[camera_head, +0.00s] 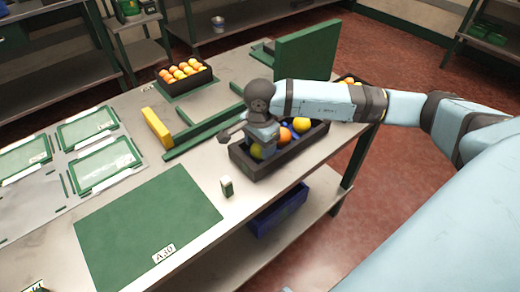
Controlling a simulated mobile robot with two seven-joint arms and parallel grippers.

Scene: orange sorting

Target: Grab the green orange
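The green orange (256,151) lies at the left end of a dark crate (262,171) on the table. It is partly hidden by my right gripper (260,143), which points down into that end of the crate, right over the fruit. The fingertips are too small and hidden to show whether they are open or shut on it. An orange fruit (285,135) and a yellow fruit (302,125) lie further right in the same crate. My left gripper is not in view.
A second dark crate (186,88) of orange and yellow fruit stands at the back. A green upright panel (307,53) stands behind my arm. A yellow block (157,127) and a small box (227,187) are on the table. The green mat (145,225) is clear.

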